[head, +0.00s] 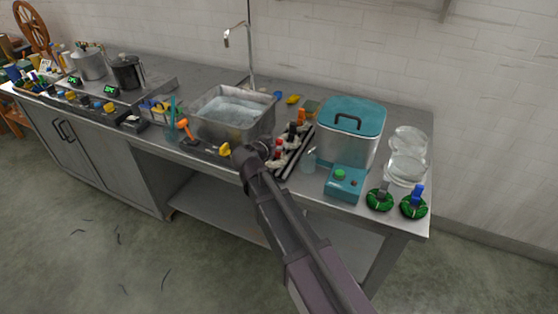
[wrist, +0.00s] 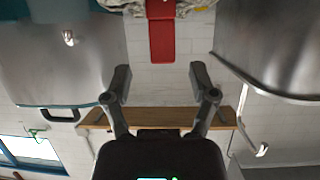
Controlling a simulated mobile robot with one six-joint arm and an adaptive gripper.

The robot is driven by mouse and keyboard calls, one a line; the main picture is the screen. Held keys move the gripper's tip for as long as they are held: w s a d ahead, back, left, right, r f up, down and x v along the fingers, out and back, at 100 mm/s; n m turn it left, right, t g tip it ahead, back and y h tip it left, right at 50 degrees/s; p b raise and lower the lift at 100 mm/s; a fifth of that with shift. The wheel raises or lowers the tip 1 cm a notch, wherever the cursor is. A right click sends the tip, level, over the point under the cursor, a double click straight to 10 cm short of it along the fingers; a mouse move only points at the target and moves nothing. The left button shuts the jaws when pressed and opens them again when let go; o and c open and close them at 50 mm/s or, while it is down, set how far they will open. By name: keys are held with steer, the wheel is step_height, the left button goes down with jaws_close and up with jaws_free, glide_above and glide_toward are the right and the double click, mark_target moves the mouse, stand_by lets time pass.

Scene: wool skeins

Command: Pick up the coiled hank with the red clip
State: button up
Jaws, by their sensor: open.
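In the wrist view a red clip (wrist: 161,38) stands out at the top centre, with part of a pale hank (wrist: 185,5) at the top edge; most of this hank is cut off. My gripper (wrist: 161,78) is open and empty, its two fingers apart on either side of the line of the clip, which lies just beyond the fingertips. In the head view my gripper (head: 247,151) is by the front of the counter, mostly hidden by my own arm. Pale hanks with red clips (head: 280,144) lie just right of it, small and partly hidden.
A metal basin of water (head: 232,112) stands behind my gripper. A teal-lidded cooker (head: 350,130) and teal box (head: 345,182) stand to the right. Orange (head: 301,115) and black clips (head: 292,128) stand close behind the red ones. Green coils (head: 379,200) lie far right.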

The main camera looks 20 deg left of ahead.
mark_target(278, 142)
steer(key=shift+a+b+x, duration=0.2)
steer(key=shift+b+x, duration=0.4)
steer(key=shift+x, duration=1.3)
steer(key=shift+f, duration=0.1)
steer(key=shift+s, duration=0.1)
jaws_close()
